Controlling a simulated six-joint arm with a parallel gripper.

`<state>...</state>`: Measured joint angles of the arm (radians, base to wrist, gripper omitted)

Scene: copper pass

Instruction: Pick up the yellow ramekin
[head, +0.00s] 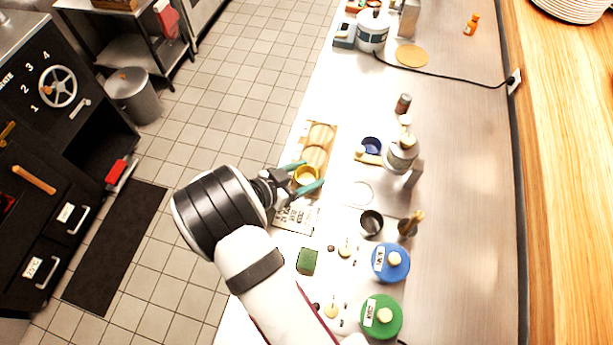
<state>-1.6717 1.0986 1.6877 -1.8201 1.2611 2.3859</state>
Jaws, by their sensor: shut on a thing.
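The yellow ramekin (306,176) is between the teal fingers of my gripper (307,177), at the left edge of the steel counter. My gripper is shut on it, with one finger on its upper side and one on its lower side. The ramekin overlaps the lower end of a wooden tray (331,138) with round hollows. From this one high view I cannot tell whether the ramekin touches the tray or is raised above it.
A blue ramekin (371,145) sits to the right. A printed card (296,216) lies just below my gripper. Dark cup (371,222), blue-lidded pot (391,263) and green-lidded pot (382,316) stand lower right. The counter's right side (460,180) is clear.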

